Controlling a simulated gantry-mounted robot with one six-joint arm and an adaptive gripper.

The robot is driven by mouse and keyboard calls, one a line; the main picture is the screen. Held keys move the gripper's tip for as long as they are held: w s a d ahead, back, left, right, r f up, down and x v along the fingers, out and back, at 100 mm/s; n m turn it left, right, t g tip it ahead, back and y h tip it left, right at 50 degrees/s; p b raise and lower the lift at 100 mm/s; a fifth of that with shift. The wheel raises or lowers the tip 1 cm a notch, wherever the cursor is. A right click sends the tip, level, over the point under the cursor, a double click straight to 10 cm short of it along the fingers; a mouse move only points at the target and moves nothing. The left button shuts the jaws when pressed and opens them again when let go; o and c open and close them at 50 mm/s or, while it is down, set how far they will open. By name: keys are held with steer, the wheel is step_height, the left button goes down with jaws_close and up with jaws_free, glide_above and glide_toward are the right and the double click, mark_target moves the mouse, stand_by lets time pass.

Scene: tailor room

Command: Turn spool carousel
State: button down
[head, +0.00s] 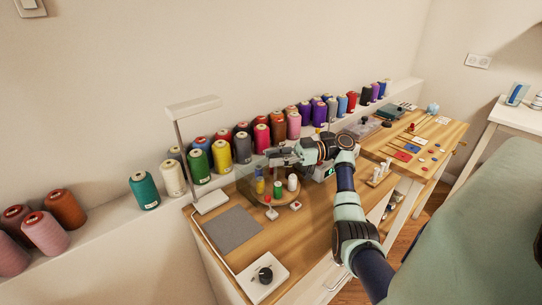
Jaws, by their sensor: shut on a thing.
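The spool carousel (285,201) is a low round wooden disc on the wooden worktable, bearing small spools. A yellow and blue spool (260,186) stands at its left, a green spool (277,189) at its front and a white spool (292,183) at its right. My gripper (272,158) reaches in from the right, over the back of the carousel. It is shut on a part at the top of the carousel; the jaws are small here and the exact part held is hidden.
A lamp (192,104) stands left of the carousel. Large thread cones line the ledge behind, including a yellow cone (221,156). A grey mat (232,229) and a white box with a dark knob (264,276) lie nearer.

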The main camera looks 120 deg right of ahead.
steer(key=shift+f, duration=0.15)
steer(key=c, duration=0.7)
jaws_free()
step_height(320, 180, up, 10)
steer(key=shift+r, duration=0.1)
steer(key=shift+o, duration=0.3)
